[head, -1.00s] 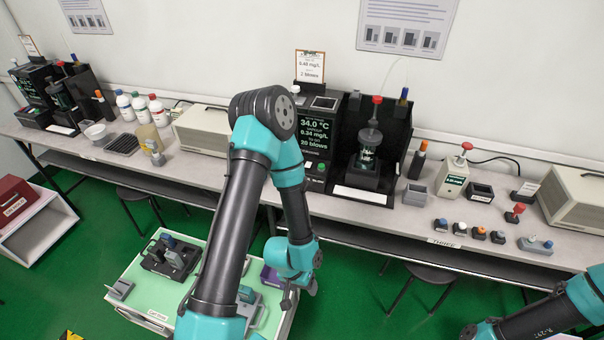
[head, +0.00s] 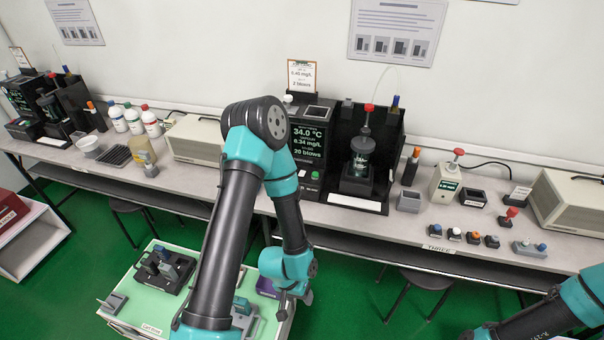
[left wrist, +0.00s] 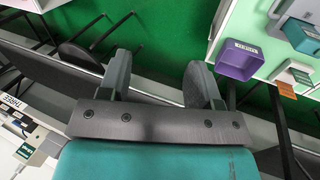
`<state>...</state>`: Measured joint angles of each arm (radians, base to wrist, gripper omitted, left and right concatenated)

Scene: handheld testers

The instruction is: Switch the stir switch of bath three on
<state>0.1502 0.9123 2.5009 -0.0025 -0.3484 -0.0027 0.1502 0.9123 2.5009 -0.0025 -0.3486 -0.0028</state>
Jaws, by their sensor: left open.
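The bath unit stands mid-bench: a black box with a lit display (head: 309,140) reading 34.0 °C, beside a black stand holding a glass jar (head: 361,146). A small green-lit button (head: 315,175) shows low on the display box. A THREE label (head: 438,248) is on the bench's front edge to its right, and also at the left of the left wrist view (left wrist: 14,101). I cannot tell which control is the stir switch. My left gripper (head: 292,301) hangs below bench height, in front of the bench and away from the bath. Its fingers (left wrist: 160,82) are apart and empty.
A cart (head: 150,325) with a pale green top stands in front. A purple box (left wrist: 236,60) is on it. Several small capped blocks (head: 473,238), a grey holder (head: 409,200) and a red-topped meter (head: 446,183) stand right of the bath. Part of my right arm (head: 565,310) shows lower right.

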